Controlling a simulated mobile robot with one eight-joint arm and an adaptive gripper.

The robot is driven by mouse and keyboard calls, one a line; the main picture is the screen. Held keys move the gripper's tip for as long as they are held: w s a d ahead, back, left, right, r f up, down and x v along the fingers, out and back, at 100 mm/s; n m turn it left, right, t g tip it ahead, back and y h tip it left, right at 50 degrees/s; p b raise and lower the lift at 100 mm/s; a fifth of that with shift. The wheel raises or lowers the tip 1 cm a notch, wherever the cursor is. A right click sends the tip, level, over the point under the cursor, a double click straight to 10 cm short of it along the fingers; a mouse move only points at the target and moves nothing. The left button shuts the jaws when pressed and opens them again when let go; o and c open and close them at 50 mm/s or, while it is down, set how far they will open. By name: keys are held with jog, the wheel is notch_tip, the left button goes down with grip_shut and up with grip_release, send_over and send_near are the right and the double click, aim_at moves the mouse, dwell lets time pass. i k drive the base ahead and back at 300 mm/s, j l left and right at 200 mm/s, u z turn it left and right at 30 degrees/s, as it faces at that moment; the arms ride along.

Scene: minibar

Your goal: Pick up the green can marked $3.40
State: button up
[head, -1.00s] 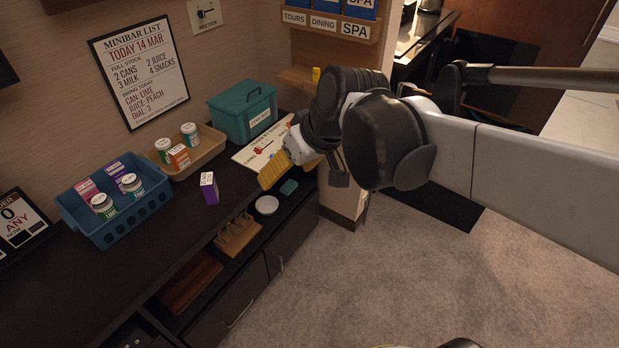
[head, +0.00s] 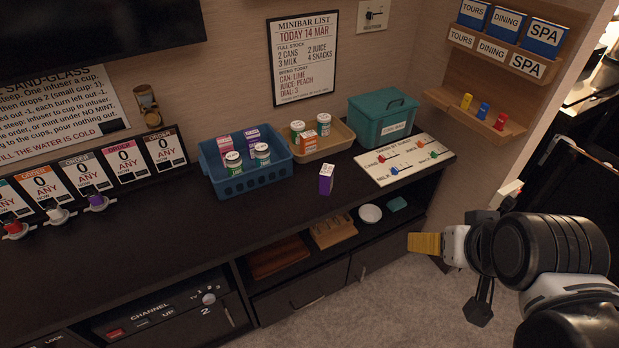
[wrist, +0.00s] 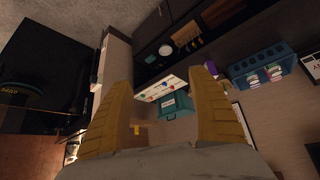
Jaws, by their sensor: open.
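Several small cans with white lids and green on their labels stand on the counter, but no price is legible. Two cans, one at left (head: 233,163) and one at right (head: 262,155), are in the blue basket (head: 242,184). Two more, one at left (head: 297,131) and one at right (head: 323,125), are in the tan tray (head: 340,146). I cannot tell which is marked $3.40. My gripper (head: 422,243), with yellow fingers, is in front of the counter at right, well away from the cans. In the wrist view its fingers (wrist: 165,85) are spread and empty.
A purple carton (head: 326,180) stands on the counter in front of the tray. A teal lidded box (head: 383,121) and a white board with pegs (head: 405,158) are at right. An orange carton (head: 309,141) shares the tray. The counter's left front is clear.

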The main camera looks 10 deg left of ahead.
aim_at(233, 160)
jog(key=k+j+z, duration=0.15)
jog(key=j, duration=0.2)
jog(key=j+z, duration=0.1)
jog(key=j, duration=0.2)
jog(key=k+j+z, duration=0.25)
jog(key=j, duration=0.35)
jog(key=k, duration=0.1)
